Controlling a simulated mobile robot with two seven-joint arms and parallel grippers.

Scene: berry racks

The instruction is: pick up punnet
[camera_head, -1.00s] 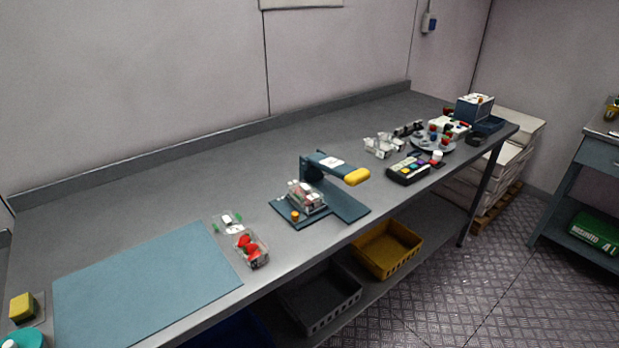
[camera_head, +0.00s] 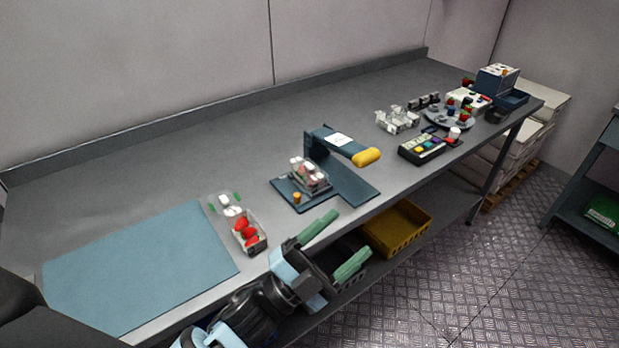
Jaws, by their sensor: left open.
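A clear punnet (camera_head: 250,240) with red strawberries stands on the grey table, just right of the blue mat. A second clear punnet (camera_head: 310,178) with pale and reddish contents sits on the dark blue base of a press-like stand. My left gripper (camera_head: 335,246) has green fingertips spread apart with nothing between them. It is at the table's front edge, right of the strawberry punnet and in front of the stand. My right gripper is not in view; a dark shape at the lower left corner is unclear.
A blue mat (camera_head: 140,262) covers the left of the table (camera_head: 130,175). The stand (camera_head: 345,147) has a yellow-tipped arm over its base. A keypad box (camera_head: 422,149), clear empty punnets (camera_head: 397,120) and a round tray lie farther right. A yellow crate (camera_head: 398,228) is on the lower shelf.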

